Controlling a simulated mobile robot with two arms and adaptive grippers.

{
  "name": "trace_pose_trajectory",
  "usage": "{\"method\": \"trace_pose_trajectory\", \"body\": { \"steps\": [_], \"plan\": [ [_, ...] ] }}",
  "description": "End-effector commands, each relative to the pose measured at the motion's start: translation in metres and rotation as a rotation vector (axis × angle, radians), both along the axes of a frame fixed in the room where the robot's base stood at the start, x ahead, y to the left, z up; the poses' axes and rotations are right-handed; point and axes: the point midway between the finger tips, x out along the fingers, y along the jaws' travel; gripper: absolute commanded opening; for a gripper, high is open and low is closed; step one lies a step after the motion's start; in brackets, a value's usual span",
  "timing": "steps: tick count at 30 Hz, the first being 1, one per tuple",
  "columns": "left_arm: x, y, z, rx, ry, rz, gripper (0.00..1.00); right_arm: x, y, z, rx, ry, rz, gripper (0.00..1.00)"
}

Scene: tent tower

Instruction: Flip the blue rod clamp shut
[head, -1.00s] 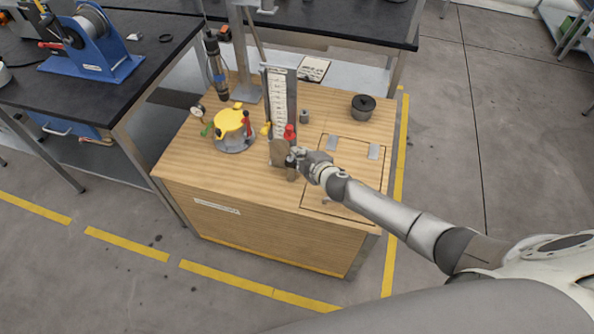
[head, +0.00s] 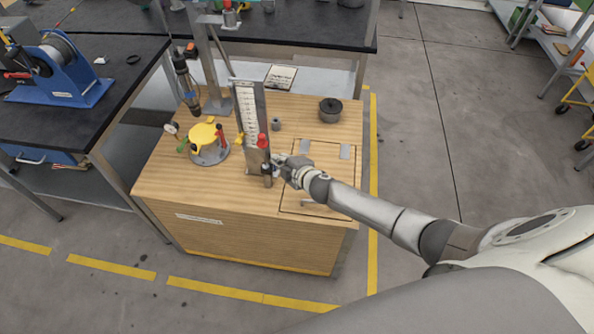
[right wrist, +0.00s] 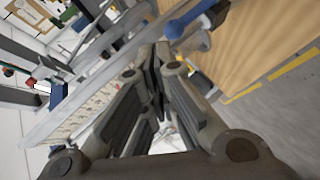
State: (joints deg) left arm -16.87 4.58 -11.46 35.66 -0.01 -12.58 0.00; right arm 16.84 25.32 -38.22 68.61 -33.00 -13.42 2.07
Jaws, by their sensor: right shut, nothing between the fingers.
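My right gripper (head: 276,164) is shut and empty, at the foot of the upright scale board (head: 249,115) on the wooden cabinet. In the right wrist view its fingertips (right wrist: 162,50) meet just below a blue lever with a rounded end (right wrist: 188,22), which I take for the blue rod clamp's. The fingertips look very close to the lever; I cannot tell whether they touch it. In the head view the clamp is too small and too hidden by the gripper to make out, so whether it is open or shut is unclear. My left gripper is out of view.
A red-capped part (head: 263,141) stands beside the gripper. A yellow-topped device (head: 204,136) is to the left, with a hanging dark cylinder (head: 186,83) behind it. A dark round pot (head: 330,109) stands at the back right.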

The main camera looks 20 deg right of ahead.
Motion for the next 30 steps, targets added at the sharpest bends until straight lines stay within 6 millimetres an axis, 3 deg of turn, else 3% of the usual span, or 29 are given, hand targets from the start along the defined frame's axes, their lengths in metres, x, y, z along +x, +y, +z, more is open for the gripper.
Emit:
{"method": "trace_pose_trajectory", "body": {
  "steps": [8,11,18,30],
  "plan": [
    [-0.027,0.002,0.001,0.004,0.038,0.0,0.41,-0.026,-0.005,0.013,-0.003,0.001,0.001,0.0],
    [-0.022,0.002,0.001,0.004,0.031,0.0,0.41,-0.038,-0.008,0.019,-0.001,0.001,0.001,0.0],
    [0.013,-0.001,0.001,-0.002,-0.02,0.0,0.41,-0.067,-0.012,0.035,-0.001,0.001,0.002,0.0],
    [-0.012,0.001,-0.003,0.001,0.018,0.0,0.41,-0.086,-0.017,0.047,-0.001,0.001,0.001,0.0]
  ]
}}
